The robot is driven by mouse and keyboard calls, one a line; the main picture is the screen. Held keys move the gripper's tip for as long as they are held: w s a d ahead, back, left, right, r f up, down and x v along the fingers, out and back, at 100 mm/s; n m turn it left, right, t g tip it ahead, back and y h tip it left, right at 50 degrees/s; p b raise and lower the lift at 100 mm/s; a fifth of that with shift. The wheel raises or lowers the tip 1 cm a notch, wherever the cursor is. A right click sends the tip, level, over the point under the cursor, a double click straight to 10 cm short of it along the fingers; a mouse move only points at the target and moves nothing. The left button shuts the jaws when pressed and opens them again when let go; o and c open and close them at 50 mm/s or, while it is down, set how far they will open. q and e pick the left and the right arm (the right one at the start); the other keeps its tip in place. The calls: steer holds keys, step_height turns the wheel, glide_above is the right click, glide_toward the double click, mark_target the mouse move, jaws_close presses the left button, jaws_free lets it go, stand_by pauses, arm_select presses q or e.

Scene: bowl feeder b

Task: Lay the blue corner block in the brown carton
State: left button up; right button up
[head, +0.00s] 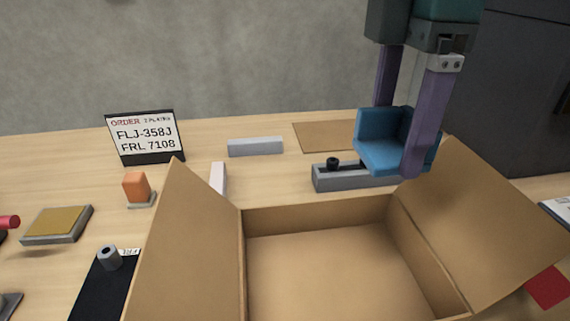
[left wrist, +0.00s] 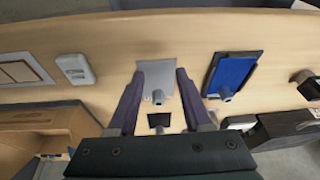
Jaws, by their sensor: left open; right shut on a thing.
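The blue corner block (head: 376,152) is in my right gripper (head: 400,140), between its two purple fingers. It is just behind the carton's back edge, in front of or above a grey bar; I cannot tell whether they touch. The brown carton (head: 318,213) stands open at the front, its side flaps spread out and its visible inside empty. My left gripper (left wrist: 156,95) is open in the left wrist view, above a grey plate (left wrist: 157,75) on the table. The left gripper does not show in the head view.
The grey bar (head: 330,181) with a black knob is behind the carton. An order sign (head: 146,137), an orange block (head: 136,187) and a light grey bar (head: 255,147) are at the back and left. A blue panel (left wrist: 233,72) lies right of my left gripper.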

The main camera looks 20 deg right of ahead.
mark_target(391, 147)
arm_select(q)
step_height(391, 147, down, 4)
steer(key=b, duration=0.3)
steer(key=shift+d+r, duration=0.15)
arm_select(e)
step_height(391, 147, down, 17)
steer(key=shift+f, duration=0.15)
steer(key=o, duration=1.3)
steer(key=shift+c, duration=0.2)
arm_select(q)
step_height(391, 147, up, 3)
steer(key=shift+f+p, duration=0.1)
steer(key=shift+p, duration=1.15)
arm_select(e)
step_height(391, 147, up, 12)
steer(key=shift+r, duration=0.2)
